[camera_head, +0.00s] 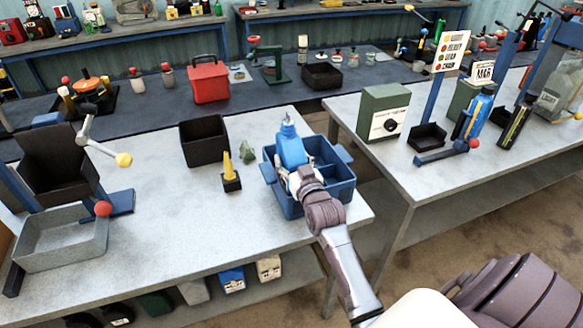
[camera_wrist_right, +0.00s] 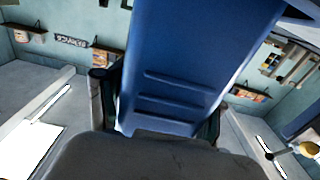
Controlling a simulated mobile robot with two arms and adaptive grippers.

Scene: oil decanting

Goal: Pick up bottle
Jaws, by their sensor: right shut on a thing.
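A blue bottle (camera_head: 291,147) with a clear, pale top stands roughly upright at the blue divided crate (camera_head: 335,190) on the near table. My right gripper (camera_head: 294,178) is shut on the bottle from the near side. In the right wrist view the bottle (camera_wrist_right: 185,70) fills the middle, with the dark fingers of the right gripper (camera_wrist_right: 160,120) on both its sides. The bottle's lower end is hidden by my gripper in the head view, so I cannot tell whether it touches the crate floor. My left gripper is not in view.
A black bin (camera_head: 204,141), a yellow-tipped black funnel-like piece (camera_head: 230,178) and a green lump (camera_head: 247,152) stand left of the crate. A grey tray (camera_head: 60,240) is at far left. A green box (camera_head: 383,115) stands on the right table.

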